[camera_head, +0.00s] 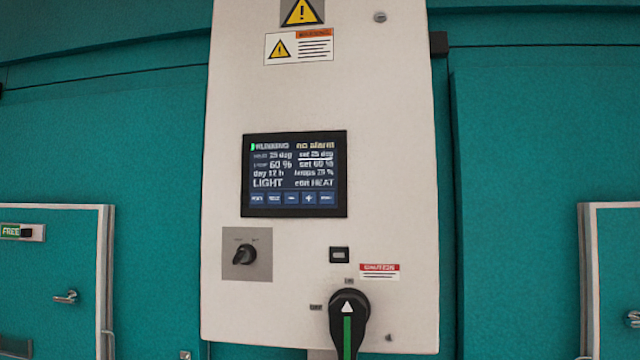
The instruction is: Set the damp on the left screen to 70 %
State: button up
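One dark screen (294,174) is in view, set in a pale control cabinet (390,120). Its top line reads running and no alarm. Below, a second row seems to read 60 %, with "set 60 %" beside it. The row above reads about 25 deg, with "set 25 deg" underlined. Lower lines read day 12 h, LIGHT and HEAT. A row of blue buttons (292,198) runs along the bottom, among them a minus and a plus (309,198). Small text is blurred. My gripper is not in view.
Below the screen are a small black knob (245,254), a small dark switch (339,255) and a large black rotary handle (348,318) with a green stripe, which stick out. Teal walls flank the cabinet. Pale-framed doors stand left (104,270) and right (588,270); the left one carries a FREE sign (22,231).

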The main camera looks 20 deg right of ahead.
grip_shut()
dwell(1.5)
